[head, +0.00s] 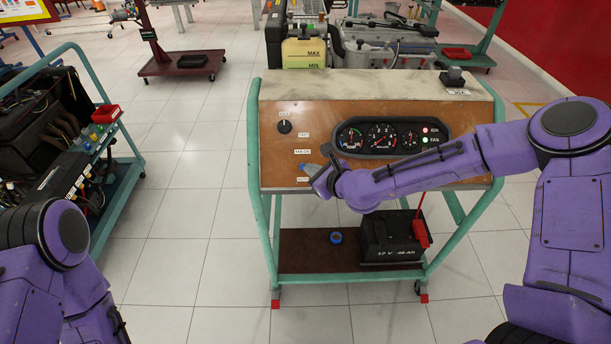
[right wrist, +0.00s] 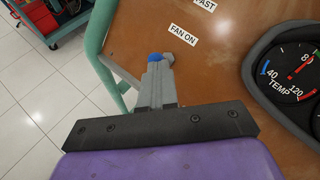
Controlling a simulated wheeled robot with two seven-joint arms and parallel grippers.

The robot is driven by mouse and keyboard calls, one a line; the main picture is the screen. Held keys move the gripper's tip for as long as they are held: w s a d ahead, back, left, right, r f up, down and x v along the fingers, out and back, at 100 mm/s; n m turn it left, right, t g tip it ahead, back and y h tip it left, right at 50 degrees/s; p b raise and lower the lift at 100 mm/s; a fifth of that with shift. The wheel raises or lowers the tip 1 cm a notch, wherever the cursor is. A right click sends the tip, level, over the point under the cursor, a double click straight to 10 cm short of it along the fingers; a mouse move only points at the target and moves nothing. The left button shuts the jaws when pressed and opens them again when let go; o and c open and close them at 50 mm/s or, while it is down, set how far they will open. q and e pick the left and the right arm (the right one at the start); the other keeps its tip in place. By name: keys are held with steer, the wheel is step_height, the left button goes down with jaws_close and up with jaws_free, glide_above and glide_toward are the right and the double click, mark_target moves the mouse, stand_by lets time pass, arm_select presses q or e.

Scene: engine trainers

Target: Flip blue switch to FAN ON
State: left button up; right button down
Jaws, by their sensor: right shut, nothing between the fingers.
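The blue switch (head: 309,167) is on the left part of the brown trainer panel (head: 275,160), between the "FAN ON" label (head: 302,152) and a lower label that seems to read "AUTO" (head: 303,179). In the right wrist view the blue switch (right wrist: 154,57) shows just past my fingertips, below the "FAN ON" label (right wrist: 183,34). My right gripper (head: 320,177) is shut and empty, its tips (right wrist: 157,66) at the switch and partly hiding it. I cannot tell if they touch, nor which way the lever leans. My left arm shows at lower left, its gripper out of view.
A gauge cluster (head: 380,136) sits right of the switch, with lit red IGN and green FAN lamps (head: 425,140). A black knob (head: 284,127) is above the switch. A battery (head: 392,235) stands on the lower shelf. Another trainer cart (head: 110,170) stands at left, with clear floor between.

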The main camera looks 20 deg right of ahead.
steer(key=shift+w+d+r, duration=0.1)
steer(key=shift+w, duration=0.1)
steer(key=shift+r, duration=0.1)
steer(key=shift+r+p, duration=0.6)
steer(key=shift+r, duration=0.15)
steer(key=shift+f, duration=0.1)
